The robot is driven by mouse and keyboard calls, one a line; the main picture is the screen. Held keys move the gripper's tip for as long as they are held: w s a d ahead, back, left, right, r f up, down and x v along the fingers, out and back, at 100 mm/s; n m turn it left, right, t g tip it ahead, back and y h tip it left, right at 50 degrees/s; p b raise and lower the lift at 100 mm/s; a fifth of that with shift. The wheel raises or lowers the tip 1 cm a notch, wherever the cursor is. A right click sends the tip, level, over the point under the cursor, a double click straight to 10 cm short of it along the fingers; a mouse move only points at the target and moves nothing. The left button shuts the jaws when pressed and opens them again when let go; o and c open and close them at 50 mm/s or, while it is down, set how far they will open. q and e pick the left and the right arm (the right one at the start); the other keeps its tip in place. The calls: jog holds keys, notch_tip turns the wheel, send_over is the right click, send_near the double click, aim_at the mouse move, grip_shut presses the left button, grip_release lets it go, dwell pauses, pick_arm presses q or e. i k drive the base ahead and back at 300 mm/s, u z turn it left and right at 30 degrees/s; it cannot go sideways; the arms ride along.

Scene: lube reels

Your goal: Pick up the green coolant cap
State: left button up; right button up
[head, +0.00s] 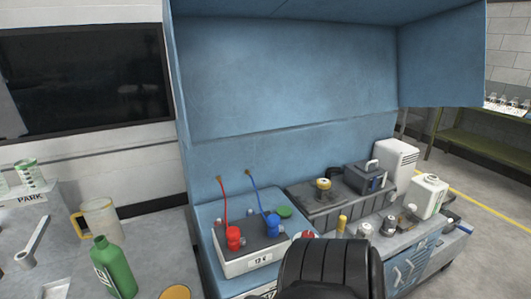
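A flat, round green cap (283,212) is at the back right corner of the white and grey battery box (250,262), close to the blue terminal. I cannot tell whether it rests on the box's edge or on the blue bench just behind it. Nothing covers the cap from above. Neither of my grippers shows in the head view.
Red (233,238) and blue (272,222) terminals with upright cables stand left of the cap. A grey engine-like block (325,205) is to its right. A black ribbed form (330,262) fills the front centre. A green bottle (112,268) stands at left.

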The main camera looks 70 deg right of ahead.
aim_at(283, 211)
jog(key=z, duration=3.55)
